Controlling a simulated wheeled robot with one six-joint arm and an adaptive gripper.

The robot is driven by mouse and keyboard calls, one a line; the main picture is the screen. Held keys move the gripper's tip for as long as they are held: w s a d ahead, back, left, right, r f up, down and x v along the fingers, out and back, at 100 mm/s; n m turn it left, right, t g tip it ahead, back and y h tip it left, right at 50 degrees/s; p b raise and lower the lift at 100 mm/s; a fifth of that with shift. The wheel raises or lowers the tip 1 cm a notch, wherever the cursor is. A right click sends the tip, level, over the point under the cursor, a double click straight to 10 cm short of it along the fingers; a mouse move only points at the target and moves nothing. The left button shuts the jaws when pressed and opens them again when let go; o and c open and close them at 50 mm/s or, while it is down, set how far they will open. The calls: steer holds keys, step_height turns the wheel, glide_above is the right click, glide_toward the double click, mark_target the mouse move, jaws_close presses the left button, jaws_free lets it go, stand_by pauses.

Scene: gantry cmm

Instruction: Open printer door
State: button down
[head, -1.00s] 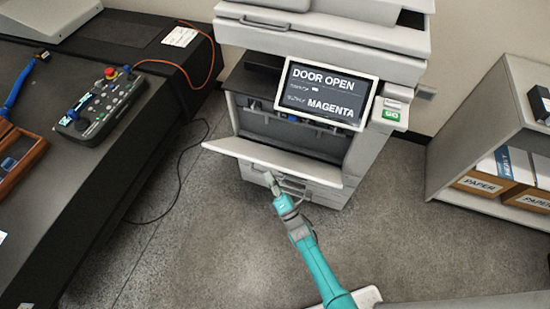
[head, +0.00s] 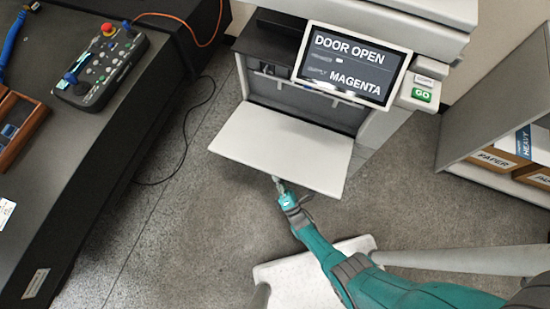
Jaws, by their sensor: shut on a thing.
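The printer (head: 372,128) stands at the back centre, pale grey, with a tilted screen (head: 350,65) reading "DOOR OPEN" and "MAGENTA". Its front door (head: 280,146) is hinged down and lies out flat, showing its inner face. The dark opening (head: 300,100) behind it is exposed. My gripper (head: 276,180) is at the outer edge of the door, near the middle of that edge. Its fingers are shut on the door there; the fingertips and any handle are partly hidden under the edge.
A dark table (head: 75,150) on the left carries a control box (head: 100,68) and a wooden tray (head: 12,130). A black cable (head: 188,130) lies on the floor beside it. A shelf (head: 470,140) with paper boxes (head: 492,160) stands right.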

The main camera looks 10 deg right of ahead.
steer(key=shift+w+d, duration=0.15)
steer(key=shift+w, duration=0.2)
steer(key=c, duration=1.2)
jaws_free()
steer(key=shift+s, duration=0.1)
steer(key=shift+s+f, duration=0.2)
steer(key=shift+s, duration=0.1)
steer(key=s+d, duration=0.1)
steer(key=s, duration=0.4)
steer(key=s+d+f, duration=0.1)
steer(key=s, duration=0.4)
steer(key=s+d, duration=0.2)
steer(key=s, duration=0.3)
steer(key=shift+s+f, duration=0.3)
steer(key=shift+f, duration=0.1)
